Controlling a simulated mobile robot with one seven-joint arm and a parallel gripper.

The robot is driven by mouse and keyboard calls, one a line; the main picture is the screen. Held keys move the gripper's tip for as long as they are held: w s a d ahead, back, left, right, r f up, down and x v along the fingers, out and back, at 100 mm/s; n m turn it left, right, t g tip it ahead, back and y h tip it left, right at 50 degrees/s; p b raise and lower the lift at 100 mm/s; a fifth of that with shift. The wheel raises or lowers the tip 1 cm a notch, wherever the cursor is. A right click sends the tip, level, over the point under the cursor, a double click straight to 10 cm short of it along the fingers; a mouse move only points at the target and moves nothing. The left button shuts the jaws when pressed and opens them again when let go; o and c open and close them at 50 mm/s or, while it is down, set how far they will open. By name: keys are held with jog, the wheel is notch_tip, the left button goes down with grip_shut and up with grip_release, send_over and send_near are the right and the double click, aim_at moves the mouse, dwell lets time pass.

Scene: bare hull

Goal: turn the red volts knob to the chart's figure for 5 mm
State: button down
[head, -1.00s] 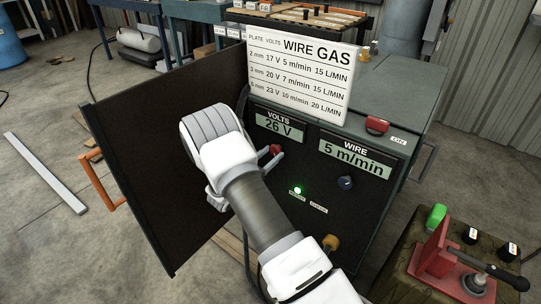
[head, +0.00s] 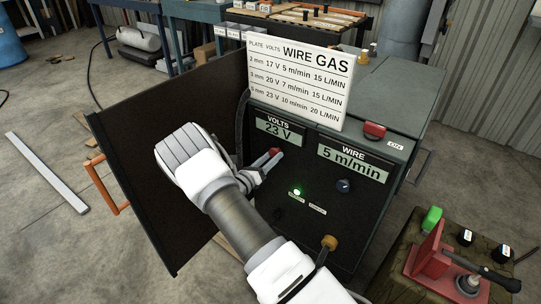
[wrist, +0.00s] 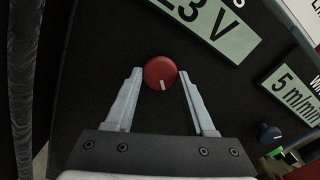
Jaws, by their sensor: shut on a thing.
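The red volts knob (wrist: 160,68) sits on the dark panel below the volts display, with its white mark pointing down in the wrist view. My gripper (wrist: 161,78) is shut on it, one finger on each side. In the head view the knob (head: 275,152) shows partly past the fingers. The volts display (head: 280,129) reads 23 V. The white chart (head: 300,80) stands on top of the machine. Its rows give 17 V for 2 mm, 20 V for 3 mm and 23 V in the bottom row, whose plate figure is too small to read surely.
The wire display (head: 354,167) reads 5 m/min, above a dark blue knob (head: 344,186). A green lamp (head: 296,191) is lit. A red switch (head: 374,130) is on the top edge. An open dark door (head: 130,170) stands left of my arm.

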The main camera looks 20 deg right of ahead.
jog(key=shift+n+p, duration=0.5)
jog(key=shift+n, duration=0.7)
jog(key=shift+c, duration=1.4)
grip_release()
jog(key=p+v, duration=0.3)
jog(key=v, duration=1.4)
jog(key=shift+s+a, duration=0.2)
jog(key=shift+a, duration=0.05)
